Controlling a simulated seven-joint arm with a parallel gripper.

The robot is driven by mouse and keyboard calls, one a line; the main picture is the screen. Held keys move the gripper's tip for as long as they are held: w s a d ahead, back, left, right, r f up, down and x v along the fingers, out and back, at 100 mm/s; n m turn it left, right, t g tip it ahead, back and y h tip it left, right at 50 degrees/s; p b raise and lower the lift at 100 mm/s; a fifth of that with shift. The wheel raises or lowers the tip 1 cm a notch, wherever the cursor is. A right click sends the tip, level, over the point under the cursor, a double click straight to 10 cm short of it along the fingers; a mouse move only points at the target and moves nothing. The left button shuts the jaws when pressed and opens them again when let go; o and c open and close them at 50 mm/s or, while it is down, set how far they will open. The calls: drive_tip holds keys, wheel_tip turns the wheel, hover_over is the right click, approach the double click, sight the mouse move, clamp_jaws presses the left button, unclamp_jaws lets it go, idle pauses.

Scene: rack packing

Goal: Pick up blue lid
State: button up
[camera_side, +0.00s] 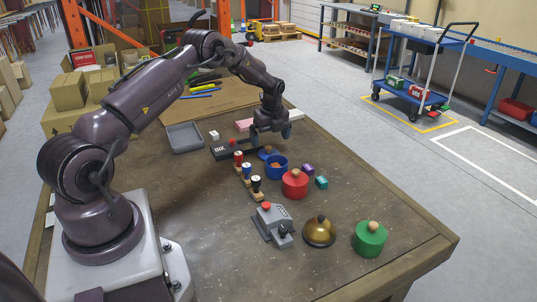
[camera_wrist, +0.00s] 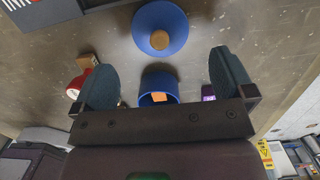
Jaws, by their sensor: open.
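The blue lid (camera_wrist: 172,20) with a wooden knob lies on the table at the top middle of the wrist view. In the side view the blue lid (camera_side: 267,154) shows just under my gripper (camera_side: 270,138), partly hidden. My gripper (camera_wrist: 161,75) is open, with nothing between its fingers. The lid is beyond the fingertips in the wrist view, roughly centred between them. The open blue pot (camera_side: 277,168) stands beside the lid with something orange inside; it also shows between the fingers in the wrist view (camera_wrist: 145,84).
Several stamps, such as a black one (camera_side: 256,185), stand left of the blue pot. A lidded red pot (camera_side: 295,185), a purple block (camera_side: 307,169) and a teal block (camera_side: 321,182) are to its right. A dark box (camera_side: 228,152) and a grey tray (camera_side: 184,138) lie at left.

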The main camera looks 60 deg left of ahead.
sight(269, 147)
drive_tip(key=f, duration=0.2)
drive_tip(key=a+f, duration=0.1)
drive_tip(key=f, duration=0.2)
drive_tip(key=shift+a+f, duration=0.1)
drive_tip(key=shift+a, duration=0.05)
drive_tip(key=c, duration=0.9)
